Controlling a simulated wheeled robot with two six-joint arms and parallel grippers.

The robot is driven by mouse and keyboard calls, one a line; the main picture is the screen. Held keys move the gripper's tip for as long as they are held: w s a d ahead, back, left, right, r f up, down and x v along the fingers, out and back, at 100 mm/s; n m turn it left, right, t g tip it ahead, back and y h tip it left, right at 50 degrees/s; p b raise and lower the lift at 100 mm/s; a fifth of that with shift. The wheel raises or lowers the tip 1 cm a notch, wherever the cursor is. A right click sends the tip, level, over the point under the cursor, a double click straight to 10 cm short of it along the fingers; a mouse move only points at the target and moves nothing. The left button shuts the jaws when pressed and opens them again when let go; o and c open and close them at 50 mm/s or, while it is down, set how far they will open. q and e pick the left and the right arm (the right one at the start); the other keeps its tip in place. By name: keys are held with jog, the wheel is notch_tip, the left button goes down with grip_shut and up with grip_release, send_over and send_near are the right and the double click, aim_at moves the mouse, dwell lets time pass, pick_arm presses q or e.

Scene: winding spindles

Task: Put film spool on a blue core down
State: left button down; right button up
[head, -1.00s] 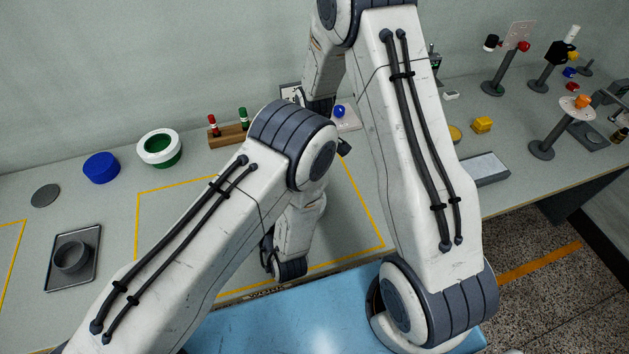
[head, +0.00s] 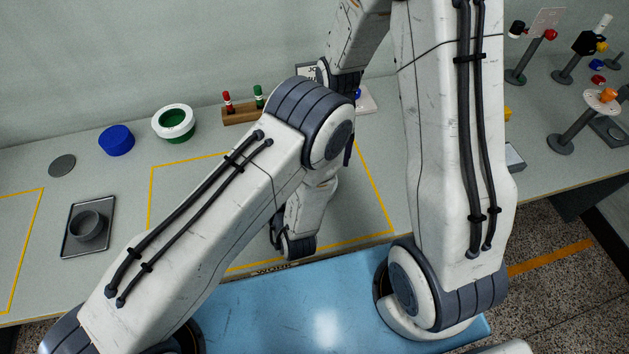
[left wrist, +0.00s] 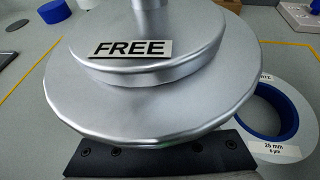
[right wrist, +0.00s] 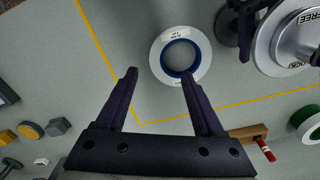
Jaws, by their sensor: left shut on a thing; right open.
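The film spool on a blue core (right wrist: 204,64) lies flat on the grey bench in the right wrist view, a pale ring around a blue core. It also shows in the left wrist view (left wrist: 290,150), partly behind a silver spindle disc. My right gripper (right wrist: 158,75) is open and empty, its fingers pointing toward the spool. My left gripper (right wrist: 246,35) is shut, seemingly on the silver spindle (left wrist: 150,85) marked FREE; the disc hides its fingertips in the left wrist view.
A yellow line (right wrist: 105,65) marks the bench around the spool. A green-and-white ring (head: 174,122), a blue cylinder (head: 117,140), a wooden rack (head: 240,115) and a tray (head: 70,245) with a grey cup stand at left. Posts (head: 575,130) stand at right.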

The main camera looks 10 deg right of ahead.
jog(key=shift+m, duration=0.9)
jog(key=f, duration=0.4)
jog(key=s+f, duration=0.1)
jog(key=f, duration=0.1)
jog(key=shift+f, duration=0.15)
jog(key=shift+w+d+f, duration=0.1)
jog(key=shift+f, duration=1.35)
jog(key=shift+w+f, duration=0.1)
jog(key=shift+f, duration=1.3)
grip_shut()
